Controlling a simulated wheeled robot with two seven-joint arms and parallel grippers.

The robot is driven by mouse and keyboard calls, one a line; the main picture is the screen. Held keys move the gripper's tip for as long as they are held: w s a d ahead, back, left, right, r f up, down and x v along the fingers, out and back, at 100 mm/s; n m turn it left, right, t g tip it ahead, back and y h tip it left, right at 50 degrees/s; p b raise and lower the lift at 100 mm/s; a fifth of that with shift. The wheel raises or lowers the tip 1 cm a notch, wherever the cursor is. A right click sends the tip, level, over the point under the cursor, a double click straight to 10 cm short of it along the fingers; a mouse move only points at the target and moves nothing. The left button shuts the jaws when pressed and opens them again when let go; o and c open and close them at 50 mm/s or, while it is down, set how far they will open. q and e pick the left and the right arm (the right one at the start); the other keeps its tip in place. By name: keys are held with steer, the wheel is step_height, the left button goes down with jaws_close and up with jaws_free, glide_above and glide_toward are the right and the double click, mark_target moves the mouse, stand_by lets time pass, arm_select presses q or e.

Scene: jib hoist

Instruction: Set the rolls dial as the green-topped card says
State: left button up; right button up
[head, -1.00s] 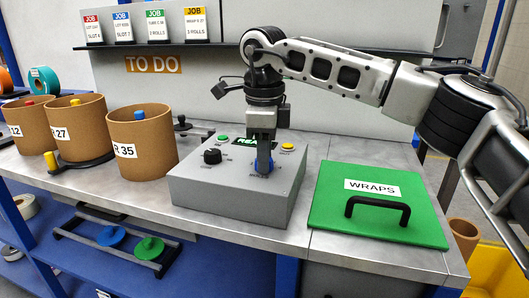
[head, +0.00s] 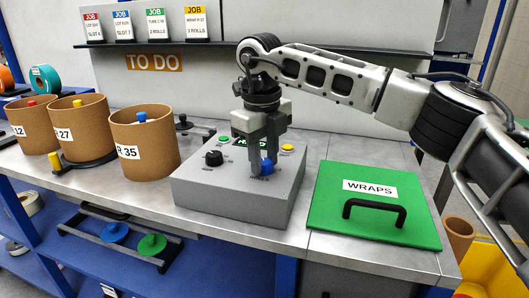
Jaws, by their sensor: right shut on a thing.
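The grey control box (head: 236,207) stands on the bench with a black dial (head: 213,158) on its left and a blue dial (head: 266,166) on its right. My right gripper (head: 262,168) points down over the box and is shut on the blue dial, whose label is too small to read. A green display sits behind the gripper, partly hidden. The green-topped job card (head: 155,26) stands on the shelf; its bottom line reads 3 rolls. My left gripper is not in view.
Red-, blue- and yellow-topped cards share the shelf (head: 290,46). Several brown tubs, one an R 35 tub (head: 150,155), stand left of the box. A green WRAPS lid (head: 330,215) with a black handle lies to the right. The bench front edge is clear.

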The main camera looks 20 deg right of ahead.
steer(key=shift+r+m, duration=0.1)
steer(key=shift+m, duration=0.6)
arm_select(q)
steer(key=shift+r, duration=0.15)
arm_select(e)
steer(key=o, duration=1)
steer(key=shift+c, duration=0.2)
arm_select(q)
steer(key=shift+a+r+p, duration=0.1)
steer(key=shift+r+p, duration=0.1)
steer(key=shift+p, duration=0.8)
arm_select(e)
step_height(320, 180, up, 16)
steer(key=shift+s+a, duration=0.15)
steer(key=shift+a, duration=0.25)
